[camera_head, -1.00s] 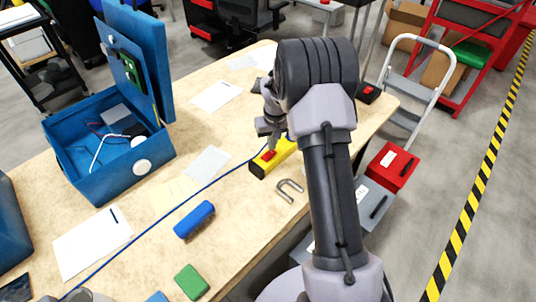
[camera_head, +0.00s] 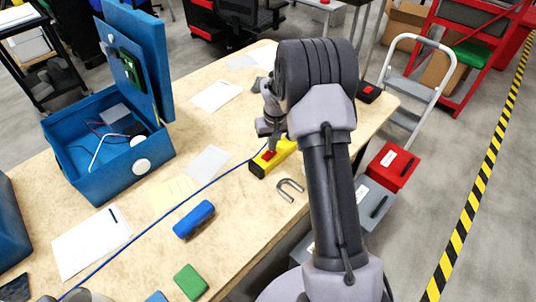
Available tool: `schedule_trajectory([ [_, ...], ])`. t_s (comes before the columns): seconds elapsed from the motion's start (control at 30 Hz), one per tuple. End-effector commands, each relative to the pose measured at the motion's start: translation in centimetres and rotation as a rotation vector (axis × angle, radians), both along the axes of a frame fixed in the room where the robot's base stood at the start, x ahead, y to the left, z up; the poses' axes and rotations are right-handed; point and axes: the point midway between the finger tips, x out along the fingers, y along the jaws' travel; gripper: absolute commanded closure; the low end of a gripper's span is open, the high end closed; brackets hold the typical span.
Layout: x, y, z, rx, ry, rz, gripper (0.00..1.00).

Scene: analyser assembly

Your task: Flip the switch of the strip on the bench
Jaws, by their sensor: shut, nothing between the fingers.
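A red switch (camera_head: 268,156) shows on the strip's near end. My gripper (camera_head: 272,147) is shut and empty, pointing down right at the strip near the switch. I cannot tell whether the fingertips touch the switch. My arm hides the far end of the strip.
A grey U-shaped piece (camera_head: 290,189) lies just in front of the strip. A blue block (camera_head: 194,219), a green block (camera_head: 190,282) and papers (camera_head: 92,244) lie on the bench. An open blue case (camera_head: 100,172) stands at the left.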

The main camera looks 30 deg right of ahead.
Motion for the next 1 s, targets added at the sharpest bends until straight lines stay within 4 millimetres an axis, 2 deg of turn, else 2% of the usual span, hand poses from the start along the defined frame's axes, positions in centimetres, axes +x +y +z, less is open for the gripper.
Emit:
schedule_trajectory([
  [0.73,0.0,0.0,-1.2,0.0,0.0,0.0,1.0],
  [0.87,0.0,0.0,-0.8,0.0,0.001,0.0,1.0],
  [1.0,0.0,0.0,0.6,0.0,0.001,0.0,1.0],
])
